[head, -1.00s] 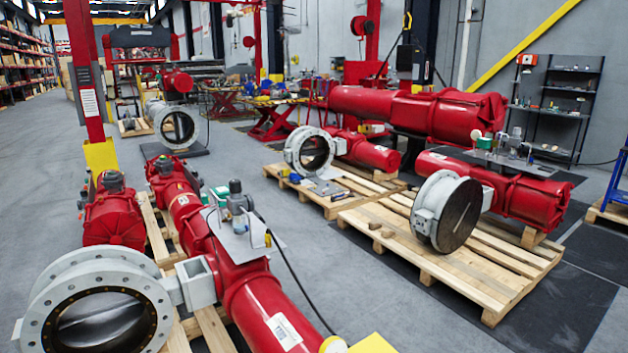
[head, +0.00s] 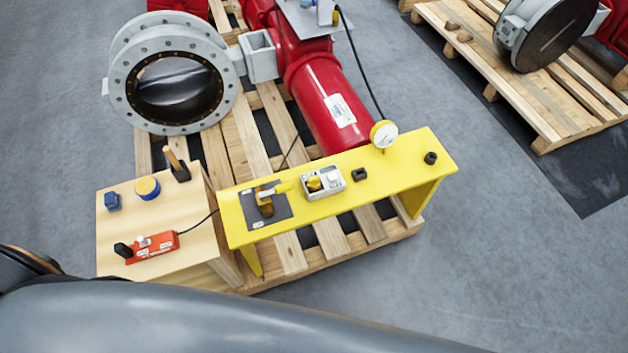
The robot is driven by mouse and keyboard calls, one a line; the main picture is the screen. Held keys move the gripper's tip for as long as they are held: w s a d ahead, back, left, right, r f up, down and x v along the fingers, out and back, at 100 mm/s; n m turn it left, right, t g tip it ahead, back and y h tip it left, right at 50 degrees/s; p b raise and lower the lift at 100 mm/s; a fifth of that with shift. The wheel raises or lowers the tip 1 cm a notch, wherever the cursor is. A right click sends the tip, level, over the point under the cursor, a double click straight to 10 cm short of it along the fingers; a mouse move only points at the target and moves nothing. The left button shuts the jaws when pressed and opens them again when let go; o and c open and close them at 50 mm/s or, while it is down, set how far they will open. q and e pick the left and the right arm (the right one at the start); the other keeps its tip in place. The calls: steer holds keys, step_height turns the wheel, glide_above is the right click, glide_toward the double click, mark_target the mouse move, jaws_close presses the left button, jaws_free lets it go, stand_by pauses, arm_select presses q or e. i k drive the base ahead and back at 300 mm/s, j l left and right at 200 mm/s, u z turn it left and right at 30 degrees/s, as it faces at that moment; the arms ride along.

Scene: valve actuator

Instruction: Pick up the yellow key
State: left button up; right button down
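A yellow bench (head: 400,165) stands in front of the red actuator. On it is a light grey switch box (head: 338,190) with a small yellow piece (head: 314,184) on its left part, which may be the yellow key; it is too small to be sure. Left of it, a dark plate (head: 282,211) bears a brass-coloured fitting (head: 264,205) with a yellow lever (head: 283,187). Neither gripper shows; only a grey part of my body crosses the bottom.
A wooden box (head: 112,230) left of the bench bears an orange-red device (head: 152,247), a yellow-and-blue round item (head: 147,188), a blue block (head: 112,201) and a wooden-handled tool (head: 177,165). A pallet (head: 290,255) lies beneath. A gauge (head: 384,134) stands at the bench's back edge.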

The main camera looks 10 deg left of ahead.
mark_target(313, 182)
steer(key=i+l+u, duration=0.1)
steer(key=i+l, duration=0.15)
steer(key=i+l+u, duration=0.1)
steer(key=i+l, duration=0.15)
steer(key=l, duration=0.15)
steer(key=i+l, duration=0.25)
steer(key=i+l+u, duration=0.15)
steer(key=l, duration=0.35)
steer(key=i+j, duration=0.05)
